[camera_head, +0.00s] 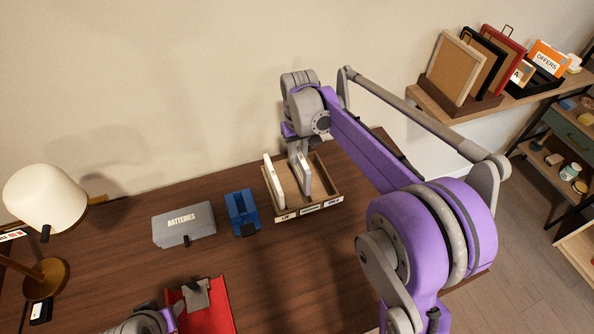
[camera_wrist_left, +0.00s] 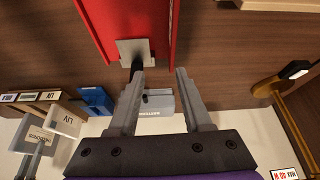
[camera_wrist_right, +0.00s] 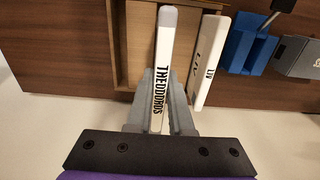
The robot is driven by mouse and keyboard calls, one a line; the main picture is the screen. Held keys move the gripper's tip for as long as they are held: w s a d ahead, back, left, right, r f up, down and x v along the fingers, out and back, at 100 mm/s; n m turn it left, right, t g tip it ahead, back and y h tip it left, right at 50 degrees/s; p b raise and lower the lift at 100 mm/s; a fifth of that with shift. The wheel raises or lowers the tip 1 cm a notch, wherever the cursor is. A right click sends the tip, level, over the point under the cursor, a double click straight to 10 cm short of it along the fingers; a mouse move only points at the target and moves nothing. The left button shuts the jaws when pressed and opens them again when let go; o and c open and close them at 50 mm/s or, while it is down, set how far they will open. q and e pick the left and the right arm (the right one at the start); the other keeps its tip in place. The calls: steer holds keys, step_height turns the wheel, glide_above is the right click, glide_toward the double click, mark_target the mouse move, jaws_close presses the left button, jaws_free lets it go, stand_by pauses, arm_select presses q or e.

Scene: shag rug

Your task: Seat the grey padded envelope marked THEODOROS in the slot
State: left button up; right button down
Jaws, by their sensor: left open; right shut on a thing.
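My right gripper (camera_wrist_right: 160,105) is shut on the padded envelope marked THEODOROS (camera_wrist_right: 164,70). The envelope looks pale grey and stands on edge. In the head view this envelope (camera_head: 305,176) is over the middle of the wooden slotted tray (camera_head: 332,185), with its lower part inside the tray walls. I cannot tell whether it touches the tray floor. A white envelope marked LIV (camera_wrist_right: 209,62) leans in the tray's left slot and also shows in the head view (camera_head: 273,181). My left gripper (camera_wrist_left: 160,75) is open and empty, near a red object with a grey clip.
The red object (camera_head: 221,312) lies at the front. A blue holder (camera_head: 240,208) and a grey BATTERIES box (camera_head: 184,224) stand left of the tray. A lamp (camera_head: 45,200) stands at far left. A wall shelf (camera_head: 500,104) with frames is at upper right.

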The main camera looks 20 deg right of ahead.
mark_target(298, 169)
steer(key=shift+s+f, duration=0.1)
steer(key=shift+f, duration=2.85)
steer(key=shift+f, duration=0.15)
steer(key=c, duration=0.8)
jaws_free()
